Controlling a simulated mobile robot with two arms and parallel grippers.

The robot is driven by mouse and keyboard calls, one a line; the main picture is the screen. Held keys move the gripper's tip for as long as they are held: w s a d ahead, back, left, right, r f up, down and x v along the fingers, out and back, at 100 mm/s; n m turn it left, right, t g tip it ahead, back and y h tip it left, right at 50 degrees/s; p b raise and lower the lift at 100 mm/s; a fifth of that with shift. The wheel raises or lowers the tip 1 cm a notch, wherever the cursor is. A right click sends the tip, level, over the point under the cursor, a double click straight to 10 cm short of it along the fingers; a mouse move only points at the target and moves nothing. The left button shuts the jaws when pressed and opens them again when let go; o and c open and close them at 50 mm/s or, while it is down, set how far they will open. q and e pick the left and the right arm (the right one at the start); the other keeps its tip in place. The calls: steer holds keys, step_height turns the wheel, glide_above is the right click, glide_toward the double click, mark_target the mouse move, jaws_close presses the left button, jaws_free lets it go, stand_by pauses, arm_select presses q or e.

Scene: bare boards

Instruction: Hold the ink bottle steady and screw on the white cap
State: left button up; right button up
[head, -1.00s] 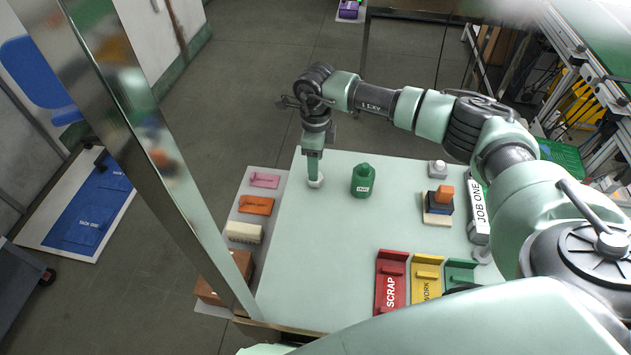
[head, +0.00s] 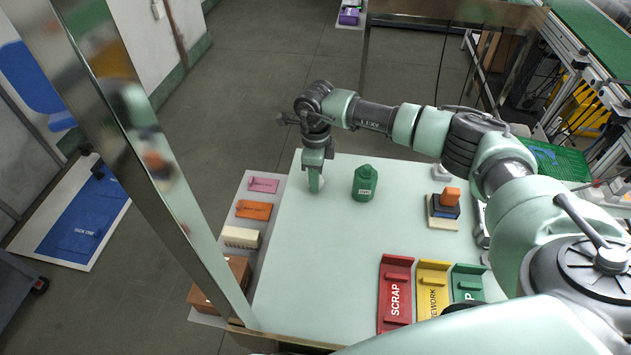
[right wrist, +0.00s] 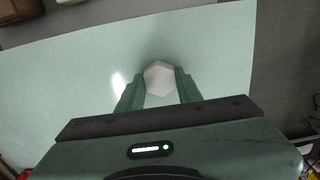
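The green ink bottle (head: 364,185) stands upright on the pale table (head: 330,265), with a narrower neck on top. The white cap (head: 321,186) is left of the bottle and mostly hidden behind my right gripper (head: 315,188), which points down at the table. In the right wrist view the cap (right wrist: 158,79) is a white faceted piece between the two green fingertips of my right gripper (right wrist: 160,82). The fingers appear to touch it on both sides. The cap is at or close to the table surface, apart from the bottle. My left gripper is not in view.
Red (head: 395,295), yellow (head: 432,285) and green (head: 467,282) bins stand at the near right. A block stack (head: 443,208) is right of the bottle. Pink (head: 263,185), orange (head: 253,210) and cream (head: 241,237) pieces lie beyond the left edge. The table's middle is clear.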

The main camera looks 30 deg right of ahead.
steer(key=shift+r+p, duration=1.55)
steer(key=shift+r, duration=0.95)
jaws_close()
